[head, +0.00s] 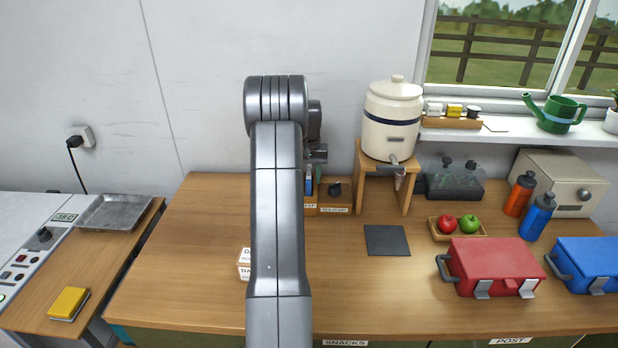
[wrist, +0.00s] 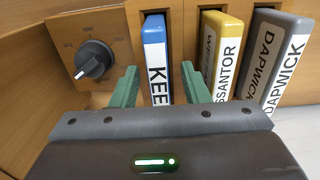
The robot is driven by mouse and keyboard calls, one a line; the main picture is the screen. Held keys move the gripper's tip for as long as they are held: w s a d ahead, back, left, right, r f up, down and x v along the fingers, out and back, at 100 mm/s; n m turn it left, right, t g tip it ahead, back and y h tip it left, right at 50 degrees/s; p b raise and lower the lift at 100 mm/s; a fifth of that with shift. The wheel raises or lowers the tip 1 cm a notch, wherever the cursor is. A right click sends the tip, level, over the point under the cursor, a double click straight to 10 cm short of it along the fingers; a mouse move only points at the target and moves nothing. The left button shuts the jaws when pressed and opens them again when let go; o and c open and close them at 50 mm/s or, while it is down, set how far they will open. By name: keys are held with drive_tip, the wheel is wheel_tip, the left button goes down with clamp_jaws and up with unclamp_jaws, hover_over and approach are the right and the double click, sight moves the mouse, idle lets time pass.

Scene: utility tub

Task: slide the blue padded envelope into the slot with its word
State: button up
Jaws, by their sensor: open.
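The blue padded envelope (wrist: 155,45) stands upright in an opening of a wooden unit in the wrist view. Its white label shows the letters "KEE"; the rest is hidden. My gripper (wrist: 160,70) is open, with one green finger on each side of the envelope's near edge, and is not closed on it. To the right stand a yellow envelope (wrist: 222,45), its label ending in "SSANTOR", and a grey one (wrist: 275,55) labelled "DAPWICK". In the head view my arm hides much of this spot.
A dial (wrist: 95,60) is on the wooden panel left of the envelope. In the head view a crock (head: 392,115) on a stand, a dark mat (head: 387,240) and a red case (head: 495,262) are to the right. The left table top (head: 195,240) is clear.

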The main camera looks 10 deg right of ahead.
wheel_tip(320, 180, up, 13)
drive_tip(key=b, duration=0.1)
idle(0.5)
wheel_tip(320, 180, down, 13)
drive_tip(key=shift+f+p, duration=0.15)
drive_tip(key=shift+p, duration=0.65)
drive_tip(key=shift+r, duration=0.35)
drive_tip(key=shift+f, duration=0.2)
